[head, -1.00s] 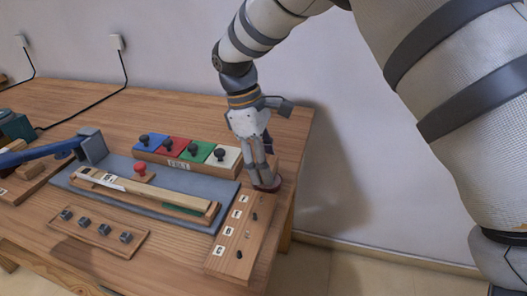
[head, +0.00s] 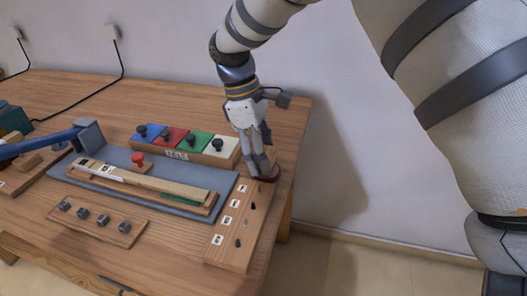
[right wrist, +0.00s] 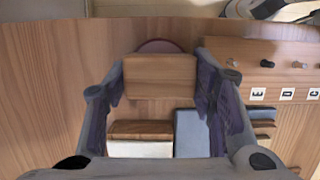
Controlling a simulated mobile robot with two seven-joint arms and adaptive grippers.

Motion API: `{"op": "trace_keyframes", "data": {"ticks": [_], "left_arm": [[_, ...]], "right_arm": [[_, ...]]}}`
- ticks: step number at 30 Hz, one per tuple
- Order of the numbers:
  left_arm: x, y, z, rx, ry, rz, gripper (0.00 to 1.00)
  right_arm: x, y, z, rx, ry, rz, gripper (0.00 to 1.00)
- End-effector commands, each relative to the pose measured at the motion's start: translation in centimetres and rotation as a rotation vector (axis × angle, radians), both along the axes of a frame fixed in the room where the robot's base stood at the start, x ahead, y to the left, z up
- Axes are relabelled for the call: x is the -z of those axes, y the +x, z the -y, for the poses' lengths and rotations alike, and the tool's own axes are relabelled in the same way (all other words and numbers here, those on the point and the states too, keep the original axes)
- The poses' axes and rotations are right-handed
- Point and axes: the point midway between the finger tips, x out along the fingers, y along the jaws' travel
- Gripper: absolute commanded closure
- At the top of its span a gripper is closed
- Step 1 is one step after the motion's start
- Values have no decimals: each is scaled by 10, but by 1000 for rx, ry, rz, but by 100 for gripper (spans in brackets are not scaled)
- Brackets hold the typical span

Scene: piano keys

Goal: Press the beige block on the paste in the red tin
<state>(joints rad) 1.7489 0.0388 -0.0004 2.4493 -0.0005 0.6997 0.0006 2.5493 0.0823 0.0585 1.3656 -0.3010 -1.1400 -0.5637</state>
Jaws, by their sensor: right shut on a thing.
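My right gripper (head: 259,163) points down at the back right of the table and is shut on the beige block. In the right wrist view the gripper (right wrist: 160,84) has a finger on either side of the beige block (right wrist: 160,78), whose flat face fills the space between them. The dark red tin (head: 268,179) stands on the table directly under the fingertips. In the right wrist view only the tin's far rim (right wrist: 160,46) shows past the block. The paste is hidden, and I cannot tell whether the block touches it. My left gripper is not in view.
A lettered wooden board (head: 236,226) with dark pegs lies just in front of the tin. A rack of coloured lidded compartments (head: 187,147) stands left of the gripper. A grey mat (head: 205,211) bears long wooden pieces. The table's right edge is close by.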

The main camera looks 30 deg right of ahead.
Motion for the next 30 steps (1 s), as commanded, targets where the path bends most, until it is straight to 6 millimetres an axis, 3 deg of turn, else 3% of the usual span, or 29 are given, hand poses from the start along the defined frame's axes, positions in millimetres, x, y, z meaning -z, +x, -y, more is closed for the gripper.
{"op": "trace_keyframes", "data": {"ticks": [30], "left_arm": [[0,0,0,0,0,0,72]], "right_arm": [[7,0,0,0,-1,1,80]]}}
